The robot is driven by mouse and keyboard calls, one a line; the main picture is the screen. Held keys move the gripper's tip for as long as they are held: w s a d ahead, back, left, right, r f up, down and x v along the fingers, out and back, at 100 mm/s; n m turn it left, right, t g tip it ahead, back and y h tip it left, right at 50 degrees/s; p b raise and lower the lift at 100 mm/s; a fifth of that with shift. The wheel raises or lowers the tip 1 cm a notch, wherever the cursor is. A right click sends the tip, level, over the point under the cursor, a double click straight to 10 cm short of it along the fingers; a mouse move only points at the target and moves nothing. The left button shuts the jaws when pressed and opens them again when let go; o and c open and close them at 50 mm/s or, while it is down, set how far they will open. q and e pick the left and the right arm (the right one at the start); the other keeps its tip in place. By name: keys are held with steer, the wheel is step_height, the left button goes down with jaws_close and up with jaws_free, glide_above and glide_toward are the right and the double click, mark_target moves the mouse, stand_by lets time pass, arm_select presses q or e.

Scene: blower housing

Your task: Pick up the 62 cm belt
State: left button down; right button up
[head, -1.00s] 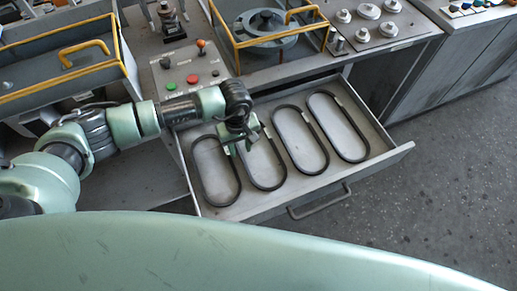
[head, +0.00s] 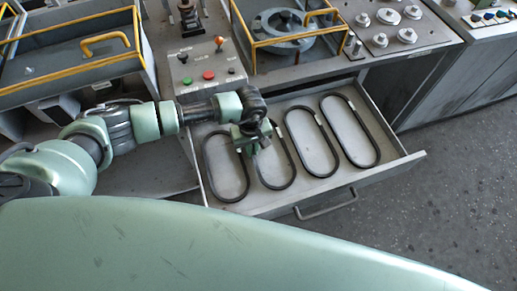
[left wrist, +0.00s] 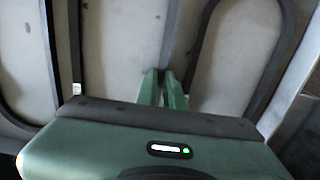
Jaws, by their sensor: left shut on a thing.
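Several dark oval belts lie side by side in the open grey drawer (head: 343,190). My left gripper (head: 250,150) is low over the drawer, between the leftmost belt (head: 206,165) and the second belt from the left (head: 293,163). In the left wrist view its fingers (left wrist: 163,88) are shut on one dark strand (left wrist: 173,35), which looks like the left side of the second belt. That belt still lies in the drawer. Its other side (left wrist: 75,35) carries a small pale tag; no length is readable. The leftmost belt's curved end (left wrist: 240,5) shows to the right there. My right gripper is out of view.
The third belt (head: 290,118) and rightmost belt (head: 373,150) lie further right. A control box (head: 208,68) with buttons stands behind the drawer on the left. A yellow-railed tray (head: 262,65) is on the bench above. Bare floor (head: 440,200) lies at right.

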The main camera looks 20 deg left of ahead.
arm_select(q)
step_height(320, 180, up, 25)
steer(key=b, duration=0.2)
stand_by(0.6)
steer(key=shift+s+f, duration=0.1)
steer(key=shift+f, duration=0.05)
